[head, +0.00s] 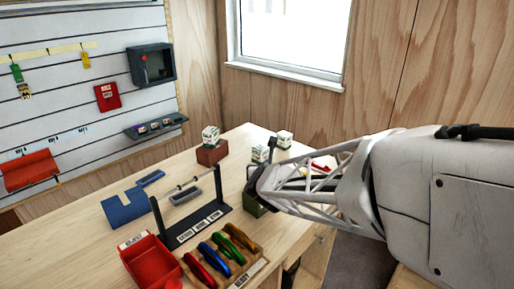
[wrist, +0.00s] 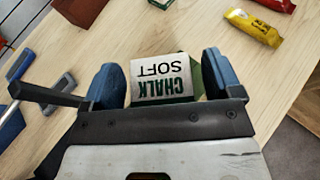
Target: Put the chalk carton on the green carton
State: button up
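In the wrist view, a carton with a white face reading CHALK SOFT (wrist: 160,82) and green sides sits between the two blue fingers of my gripper (wrist: 165,85). The fingers flank it closely; I cannot tell whether both press on it. In the head view my gripper (head: 256,186) is over the right side of the bench, with a dark green box (head: 254,208) just below it, partly hidden. Similar white-and-green cartons stand on a brown block (head: 210,136), behind my gripper (head: 260,154) and farther back (head: 284,139). I cannot tell which is the green carton.
A black rack (head: 198,226) with two posts stands left of my gripper. A red bin (head: 150,262) and a wooden tray (head: 248,272) of colored carabiners are in front.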

jog(key=shift+r, duration=0.1)
jog(key=shift+r, duration=0.1)
jog(key=v, duration=1.2)
dwell(0.9)
jog(key=s+d+r+n+g, duration=0.1)
jog(key=s+d+n+g, duration=0.4)
jog(key=s+n, duration=0.6)
jog(key=s+d+r+n+g, duration=0.2)
jog(key=s+d+n+g, duration=0.4)
jog(key=n, duration=1.8)
jog(key=s+d, duration=0.2)
jog(key=s, duration=0.4)
jog(key=shift+s+d+n, duration=0.25)
jog(key=shift+n, duration=0.15)
